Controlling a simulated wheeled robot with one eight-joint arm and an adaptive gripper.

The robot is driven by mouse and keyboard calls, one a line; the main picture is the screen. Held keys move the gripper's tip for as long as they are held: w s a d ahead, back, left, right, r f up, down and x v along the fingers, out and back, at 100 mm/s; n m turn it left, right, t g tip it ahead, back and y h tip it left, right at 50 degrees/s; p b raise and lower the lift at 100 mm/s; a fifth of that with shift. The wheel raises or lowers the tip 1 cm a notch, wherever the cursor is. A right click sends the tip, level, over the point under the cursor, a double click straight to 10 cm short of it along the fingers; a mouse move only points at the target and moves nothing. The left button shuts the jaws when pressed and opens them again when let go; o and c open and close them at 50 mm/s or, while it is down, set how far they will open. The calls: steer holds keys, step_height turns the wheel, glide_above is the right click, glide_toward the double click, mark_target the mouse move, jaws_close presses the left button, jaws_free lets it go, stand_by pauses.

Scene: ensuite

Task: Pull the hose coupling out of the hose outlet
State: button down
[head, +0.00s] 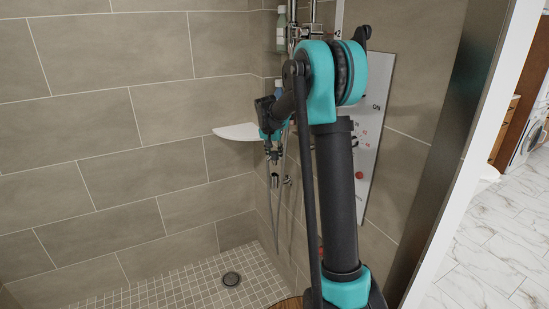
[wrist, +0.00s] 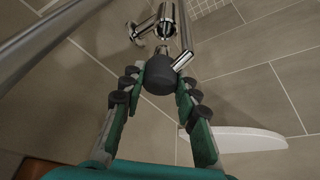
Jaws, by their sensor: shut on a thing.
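The hose coupling (wrist: 160,76), a dark rounded piece, sits between my fingertips in the wrist view. My gripper (wrist: 157,84) is shut on it, with a finger on each side. A chrome fitting (wrist: 158,24), seemingly the hose outlet, is just beyond the coupling. I cannot tell whether coupling and outlet are still joined. In the head view my gripper (head: 272,151) is by the shower wall, above chrome fittings (head: 280,180); the coupling is too small to make out there.
A white corner shelf (head: 237,132) is left of my gripper and also shows in the wrist view (wrist: 235,139). A hose (head: 270,215) hangs below. A panel with red knobs (head: 370,150) is behind my arm. The floor around the drain (head: 231,279) is clear.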

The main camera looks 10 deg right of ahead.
mark_target(274, 152)
steer(key=shift+r, duration=1.85)
steer(key=shift+r, duration=0.1)
